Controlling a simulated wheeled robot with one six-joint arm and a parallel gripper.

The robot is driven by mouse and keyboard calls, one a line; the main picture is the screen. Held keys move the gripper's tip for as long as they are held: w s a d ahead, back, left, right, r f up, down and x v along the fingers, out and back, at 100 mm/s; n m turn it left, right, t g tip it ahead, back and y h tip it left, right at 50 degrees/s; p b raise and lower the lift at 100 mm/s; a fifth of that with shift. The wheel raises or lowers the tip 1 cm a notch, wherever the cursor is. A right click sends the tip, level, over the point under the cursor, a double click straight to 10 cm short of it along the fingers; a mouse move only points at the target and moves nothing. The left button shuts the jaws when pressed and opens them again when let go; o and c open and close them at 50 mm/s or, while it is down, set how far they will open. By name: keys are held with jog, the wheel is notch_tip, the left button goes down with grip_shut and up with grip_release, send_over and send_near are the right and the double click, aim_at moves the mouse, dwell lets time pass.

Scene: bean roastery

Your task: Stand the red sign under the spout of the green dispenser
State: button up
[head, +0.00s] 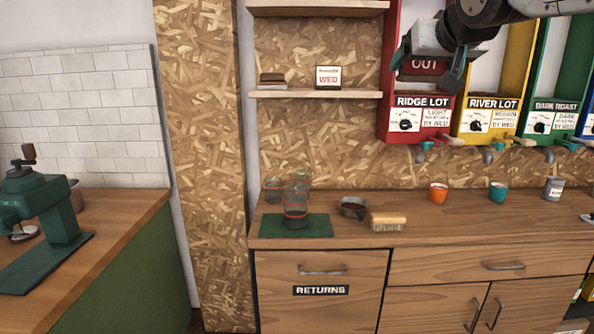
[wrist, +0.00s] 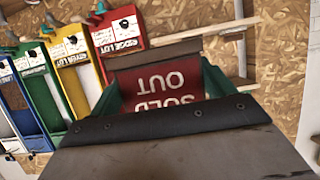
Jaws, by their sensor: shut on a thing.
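My gripper (head: 430,66) is shut on the red sign, whose word OUT shows in the head view (head: 424,67). It is raised in front of the red dispenser (head: 392,50). In the wrist view the sign (wrist: 168,92) reads SOLD OUT upside down between the fingers, its lower part hidden by the gripper. The green dispenser (head: 543,118), labelled DARK ROAST, is to the right of the sign in the head view, beyond the yellow one. Its grey spout (head: 549,155) hangs over the counter. The green dispenser also shows at left in the wrist view (wrist: 38,85).
On the wooden counter (head: 400,212) stand an orange cup (head: 438,193), a teal cup (head: 498,192) and a grey cup (head: 553,188), the last below the green dispenser. A brush (head: 387,222) and glasses on a green mat (head: 265,227) are at left. A yellow dispenser (head: 487,120) hangs between.

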jog(key=shift+a+f, duration=0.1)
jog(key=shift+f, duration=0.25)
jog(key=w+f+y, duration=0.1)
jog(key=w+f, duration=0.5)
jog(key=f, duration=0.7)
jog(key=w+f, duration=0.6)
jog(key=f, duration=0.6)
notch_tip(320, 180, down, 15)
jog(key=s+d+f, duration=0.1)
jog(key=s+f, duration=0.3)
jog(key=f, duration=0.3)
jog(key=s+d+f, duration=0.1)
jog(key=s+f, duration=0.3)
jog(key=f, duration=0.3)
jog(key=s+f+h, duration=0.1)
jog(key=s+f, duration=0.2)
jog(key=f, duration=0.4)
jog(key=shift+s+d, duration=0.4)
